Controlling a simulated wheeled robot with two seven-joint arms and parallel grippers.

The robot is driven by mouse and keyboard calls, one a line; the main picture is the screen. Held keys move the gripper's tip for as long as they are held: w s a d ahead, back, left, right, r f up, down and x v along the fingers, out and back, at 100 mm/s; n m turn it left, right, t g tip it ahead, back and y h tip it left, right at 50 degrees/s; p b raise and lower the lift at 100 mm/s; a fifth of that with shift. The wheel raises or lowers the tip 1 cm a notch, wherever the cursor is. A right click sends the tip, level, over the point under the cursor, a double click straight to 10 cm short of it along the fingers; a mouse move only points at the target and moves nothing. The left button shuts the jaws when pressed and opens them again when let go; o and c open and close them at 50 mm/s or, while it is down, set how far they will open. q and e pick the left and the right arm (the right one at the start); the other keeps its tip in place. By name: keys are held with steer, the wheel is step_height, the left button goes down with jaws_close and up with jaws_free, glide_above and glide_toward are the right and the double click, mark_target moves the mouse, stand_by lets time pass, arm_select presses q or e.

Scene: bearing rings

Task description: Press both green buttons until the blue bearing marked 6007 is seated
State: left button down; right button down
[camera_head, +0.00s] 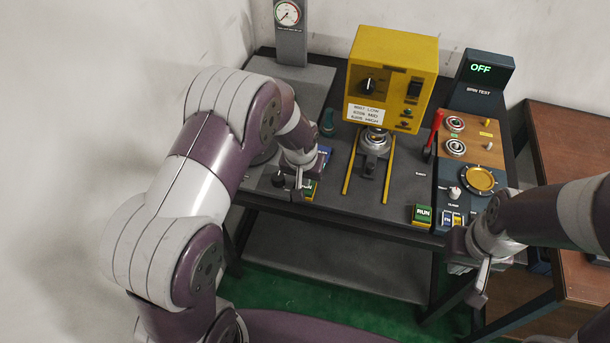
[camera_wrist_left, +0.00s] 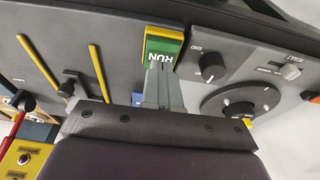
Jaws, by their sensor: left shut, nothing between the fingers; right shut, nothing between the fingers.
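The left green RUN button (camera_wrist_left: 163,50) is a green face with a yellow edge in the left wrist view. My left gripper (camera_wrist_left: 164,70) is shut and empty, its tips at that button's lower edge; I cannot tell if they touch. In the head view the left gripper (camera_head: 300,183) hides most of that button. The right green RUN button (camera_head: 423,214) stands clear at the table's front edge. My right gripper (camera_head: 480,294) is shut, in front of the table, lower right of that button. A silvery ring (camera_head: 375,138) sits under the yellow machine (camera_head: 392,70); no 6007 mark is readable.
Two yellow rails (camera_head: 390,170) run forward from the machine. A red lever (camera_head: 432,134) stands at its right. The right panel holds two rings (camera_head: 455,148), a gold dish (camera_head: 479,180) and an OFF display (camera_head: 481,69). A dial (camera_wrist_left: 208,68) is beside the left button.

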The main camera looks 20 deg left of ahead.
arm_select(q)
steer(key=shift+b+x, duration=0.5)
steer(key=shift+x, duration=0.3)
steer(key=shift+s, duration=0.15)
arm_select(e)
steer(key=shift+f, duration=0.45)
arm_select(q)
steer(key=shift+r+p, duration=0.25)
steer(key=shift+p, duration=0.05)
arm_select(e)
steer(key=shift+r, duration=0.2)
